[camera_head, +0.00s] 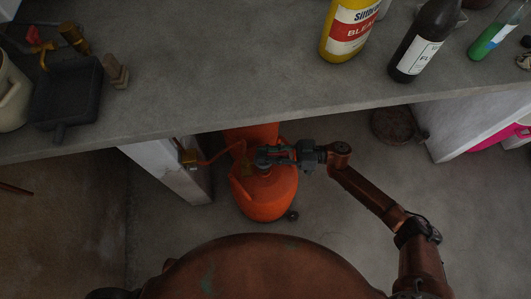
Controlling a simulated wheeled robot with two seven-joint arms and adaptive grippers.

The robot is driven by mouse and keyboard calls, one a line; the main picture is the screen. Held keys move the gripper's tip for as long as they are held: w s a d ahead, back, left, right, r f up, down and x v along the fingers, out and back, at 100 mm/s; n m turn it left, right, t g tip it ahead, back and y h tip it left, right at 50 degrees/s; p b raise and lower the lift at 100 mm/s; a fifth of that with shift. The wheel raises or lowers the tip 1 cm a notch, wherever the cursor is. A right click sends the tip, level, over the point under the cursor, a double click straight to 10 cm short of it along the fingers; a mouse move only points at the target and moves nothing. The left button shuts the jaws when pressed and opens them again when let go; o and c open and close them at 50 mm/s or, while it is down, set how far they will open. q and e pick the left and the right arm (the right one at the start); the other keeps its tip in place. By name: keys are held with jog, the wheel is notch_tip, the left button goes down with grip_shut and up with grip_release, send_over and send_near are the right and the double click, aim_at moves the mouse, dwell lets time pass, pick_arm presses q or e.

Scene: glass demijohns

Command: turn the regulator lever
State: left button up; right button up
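An orange gas cylinder (267,200) stands on the floor under the grey workbench. An orange hose (220,153) runs from its top to a brass fitting (187,157) on the white bench support at the left. My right gripper (261,156) reaches in from the right, over the top of the cylinder where the hose ends. Its fingers point left. The regulator and its lever cannot be made out clearly; the gripper covers much of that spot. I cannot tell whether the fingers are apart or touch the lever. My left gripper is not in view.
The workbench (230,70) overhangs the cylinder. On it stand a yellow bleach bottle (348,30), a dark bottle (424,40), a green-filled tube (490,38) and a black tray (68,92). A round dark object (398,126) lies on the floor by the right white support (480,122).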

grip_shut()
dwell(0.8)
